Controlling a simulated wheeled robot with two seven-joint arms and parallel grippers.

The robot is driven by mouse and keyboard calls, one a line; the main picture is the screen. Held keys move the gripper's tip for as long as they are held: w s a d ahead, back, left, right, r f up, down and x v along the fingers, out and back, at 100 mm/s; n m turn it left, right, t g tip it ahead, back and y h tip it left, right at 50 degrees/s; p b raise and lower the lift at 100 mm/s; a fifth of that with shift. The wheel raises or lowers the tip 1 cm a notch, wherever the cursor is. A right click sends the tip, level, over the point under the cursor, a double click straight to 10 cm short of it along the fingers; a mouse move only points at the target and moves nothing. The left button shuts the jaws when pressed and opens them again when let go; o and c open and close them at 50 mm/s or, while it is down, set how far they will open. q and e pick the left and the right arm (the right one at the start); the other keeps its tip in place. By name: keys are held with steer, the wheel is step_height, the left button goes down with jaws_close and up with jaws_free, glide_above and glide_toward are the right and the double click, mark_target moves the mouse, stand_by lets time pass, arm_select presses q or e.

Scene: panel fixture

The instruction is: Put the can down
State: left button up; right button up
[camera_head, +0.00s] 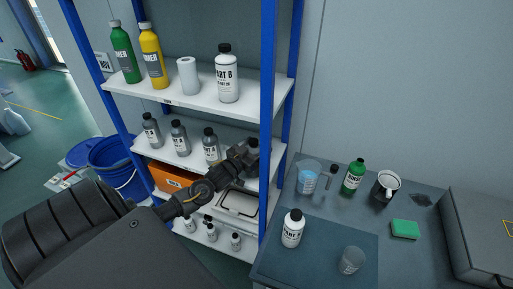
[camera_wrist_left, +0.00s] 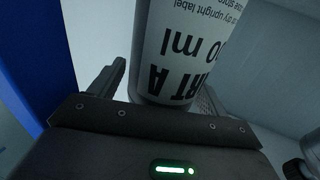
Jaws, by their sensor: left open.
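The can is a white and grey container whose upside-down label shows "RT A" and "0 ml" in the left wrist view (camera_wrist_left: 180,45). It stands between the two fingers of my left gripper (camera_wrist_left: 162,85). The left finger is visibly apart from it; contact on the right cannot be told. In the head view my left gripper (camera_head: 242,155) is open at the right end of the middle shelf (camera_head: 183,160), beside the blue front post. There the gripper and post mostly hide the can, so its base is not visible. My right gripper is not in view.
Several grey bottles (camera_head: 180,138) stand on the middle shelf, left of the gripper. The blue post (camera_head: 267,130) is close on the right. The upper shelf (camera_head: 190,98) holds bottles and a white roll. A workbench (camera_head: 340,215) with bottles and cups stands right.

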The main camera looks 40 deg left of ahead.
arm_select(q)
steer(key=shift+r, duration=0.2)
steer(key=s+b, duration=0.2)
steer(key=s, duration=1)
steer(key=shift+d, duration=0.1)
